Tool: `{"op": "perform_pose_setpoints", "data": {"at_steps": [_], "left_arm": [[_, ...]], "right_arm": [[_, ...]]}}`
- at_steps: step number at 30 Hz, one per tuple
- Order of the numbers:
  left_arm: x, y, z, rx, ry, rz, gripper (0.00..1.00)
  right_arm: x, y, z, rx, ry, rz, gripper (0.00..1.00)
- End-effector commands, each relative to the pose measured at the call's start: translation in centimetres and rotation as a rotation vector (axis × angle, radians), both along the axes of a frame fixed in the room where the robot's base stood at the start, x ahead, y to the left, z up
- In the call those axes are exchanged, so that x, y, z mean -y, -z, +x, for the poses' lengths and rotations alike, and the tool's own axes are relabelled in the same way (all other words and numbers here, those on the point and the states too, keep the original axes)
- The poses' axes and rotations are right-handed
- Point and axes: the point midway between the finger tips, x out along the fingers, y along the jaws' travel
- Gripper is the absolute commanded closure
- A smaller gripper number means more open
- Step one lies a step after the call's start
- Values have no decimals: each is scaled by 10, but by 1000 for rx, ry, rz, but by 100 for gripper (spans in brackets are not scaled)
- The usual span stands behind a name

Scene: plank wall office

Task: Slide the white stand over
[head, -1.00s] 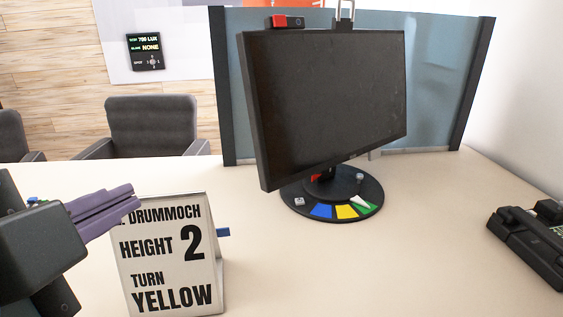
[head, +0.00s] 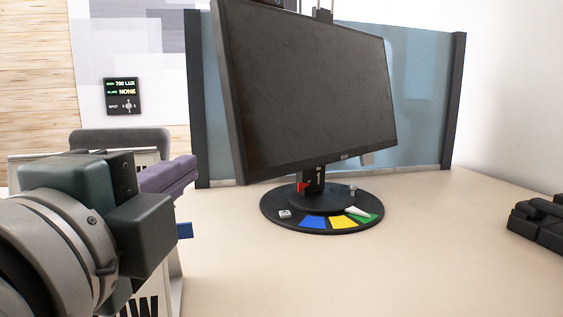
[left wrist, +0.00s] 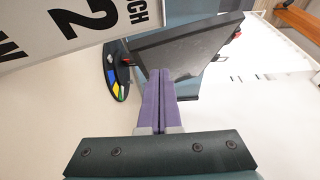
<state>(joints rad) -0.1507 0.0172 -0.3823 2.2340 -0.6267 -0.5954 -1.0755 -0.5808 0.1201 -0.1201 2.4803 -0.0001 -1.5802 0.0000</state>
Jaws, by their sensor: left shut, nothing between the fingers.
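The white stand (head: 143,303) is a tilted sign with black lettering at the lower left of the head view. My left arm hides most of its face; its lower edge and right side show. In the left wrist view the stand (left wrist: 62,28) fills the upper left corner, with a large "2" on it. My left gripper (head: 190,166) has purple fingers that are shut and empty. They pass in front of the stand's upper right part in the head view. In the left wrist view the fingertips (left wrist: 160,73) look clear of the stand. My right gripper is not in view.
A monitor (head: 310,90) stands on a round black base (head: 272,212) with coloured patches, right of the stand. A blue tab (head: 185,230) shows at the stand's right side. A black phone (head: 540,222) lies at the right. The table between is clear.

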Motion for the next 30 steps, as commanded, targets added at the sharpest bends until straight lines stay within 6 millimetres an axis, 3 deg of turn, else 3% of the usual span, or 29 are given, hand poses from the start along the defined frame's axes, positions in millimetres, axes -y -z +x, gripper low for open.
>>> {"op": "perform_pose_setpoints", "data": {"at_steps": [8, 12, 16, 30], "left_arm": [[2, 0, 58, 3, -1, -1, 100], [-21, 1, 48, -2, -2, 2, 100], [-32, 1, 44, -2, -2, 0, 100], [-37, 0, 42, -2, -1, -1, 100]], "right_arm": [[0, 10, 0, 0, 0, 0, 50], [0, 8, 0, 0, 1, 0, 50], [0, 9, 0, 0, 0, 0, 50], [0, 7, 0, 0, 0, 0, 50]]}}
